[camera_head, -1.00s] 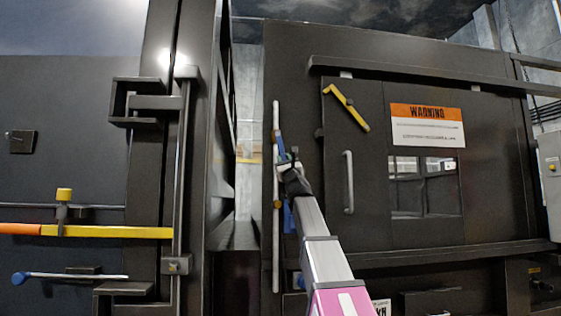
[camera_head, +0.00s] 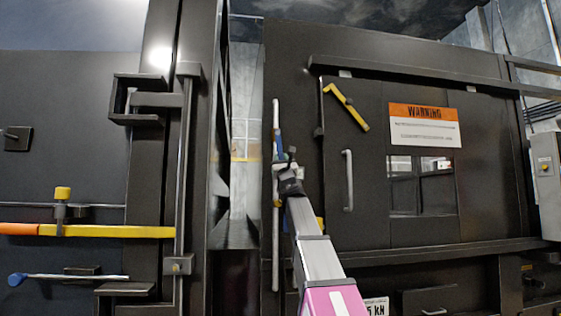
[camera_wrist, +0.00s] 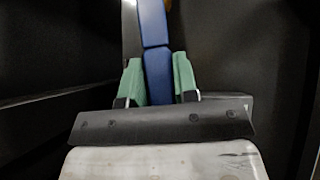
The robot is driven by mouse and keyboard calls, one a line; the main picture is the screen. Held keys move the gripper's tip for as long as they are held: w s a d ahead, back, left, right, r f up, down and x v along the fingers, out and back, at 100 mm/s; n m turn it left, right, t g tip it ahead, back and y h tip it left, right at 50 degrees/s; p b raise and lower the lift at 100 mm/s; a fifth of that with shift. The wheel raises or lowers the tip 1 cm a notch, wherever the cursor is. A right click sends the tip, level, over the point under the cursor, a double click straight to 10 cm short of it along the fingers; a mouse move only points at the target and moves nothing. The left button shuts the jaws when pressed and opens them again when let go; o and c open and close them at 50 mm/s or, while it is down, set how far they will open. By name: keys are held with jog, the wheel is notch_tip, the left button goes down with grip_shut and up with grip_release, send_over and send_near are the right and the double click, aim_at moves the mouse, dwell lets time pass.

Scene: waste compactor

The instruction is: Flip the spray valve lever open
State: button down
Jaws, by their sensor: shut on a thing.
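The spray valve lever (camera_head: 278,143) is a blue bar beside a thin vertical grey pipe (camera_head: 275,240). It runs roughly upright, close to the pipe, just above my gripper (camera_head: 286,160). In the wrist view, the blue lever (camera_wrist: 157,60) passes between the green-padded fingers of my gripper (camera_wrist: 159,82), which are shut on it from both sides. A small orange-yellow bit shows at the lever's far end. The lever's near end is hidden behind the dark gripper body. My arm hides part of the wall below.
A dark door (camera_head: 355,200) with a yellow latch bar (camera_head: 346,107) and grey handle (camera_head: 348,180) stands right of the pipe. A warning sign (camera_head: 425,125) is on the panel. A tall frame post and yellow bar (camera_head: 110,232) are at the left.

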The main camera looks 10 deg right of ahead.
jog(key=c, duration=0.9)
grip_release()
jog(key=v, duration=1)
jog(key=shift+s+d+f, duration=0.1)
jog(key=shift+s+f, duration=0.15)
jog(key=shift+s, duration=0.05)
